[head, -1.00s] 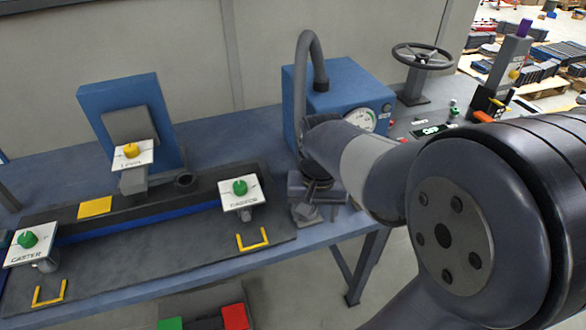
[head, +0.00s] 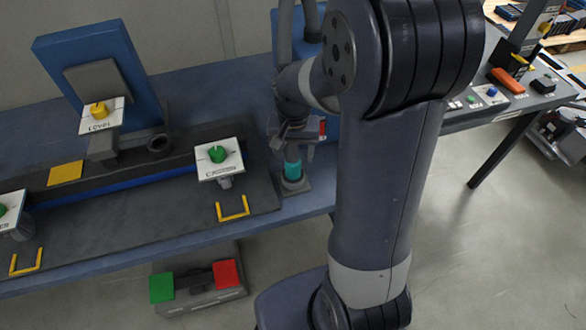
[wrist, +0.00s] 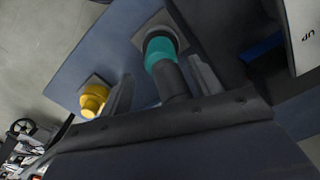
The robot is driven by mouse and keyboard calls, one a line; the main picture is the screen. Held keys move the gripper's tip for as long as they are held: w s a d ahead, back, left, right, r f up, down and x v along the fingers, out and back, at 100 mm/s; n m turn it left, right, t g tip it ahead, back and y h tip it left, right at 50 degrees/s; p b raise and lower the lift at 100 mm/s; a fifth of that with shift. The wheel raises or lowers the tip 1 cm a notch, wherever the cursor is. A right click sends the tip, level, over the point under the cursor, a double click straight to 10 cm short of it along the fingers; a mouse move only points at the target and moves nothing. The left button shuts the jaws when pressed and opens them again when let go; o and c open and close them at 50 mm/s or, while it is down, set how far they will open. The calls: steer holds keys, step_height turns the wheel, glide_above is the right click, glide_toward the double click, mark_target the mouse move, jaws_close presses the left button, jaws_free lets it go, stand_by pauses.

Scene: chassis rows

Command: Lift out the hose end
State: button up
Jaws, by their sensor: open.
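The hose end shows as a teal collar (head: 292,169) standing upright in a grey holder (head: 294,185) at the bench's front edge, right of the dark fixture. In the wrist view the teal collar (wrist: 161,52) has a dark grey shaft running toward my gripper. My gripper (head: 292,148) is just above the collar in the head view. In the wrist view the open fingers of my gripper (wrist: 160,75) lie on either side of the shaft; contact cannot be told. My arm hides part of the grey hose (head: 285,40) and the blue machine (head: 333,60).
A white-labelled green knob (head: 218,154) and a yellow handle (head: 233,208) are close on the left. A yellow knob-like part (wrist: 93,100) is beside one finger in the wrist view. A control panel (head: 485,98) lies right. Green and red pads (head: 227,273) are below the bench.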

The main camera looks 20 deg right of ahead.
mark_target(293, 160)
steer(key=shift+a+f, duration=0.1)
steer(key=shift+f, duration=1.9)
steer(key=shift+s, duration=0.1)
steer(key=shift+c, duration=0.3)
steer(key=c, duration=1.1)
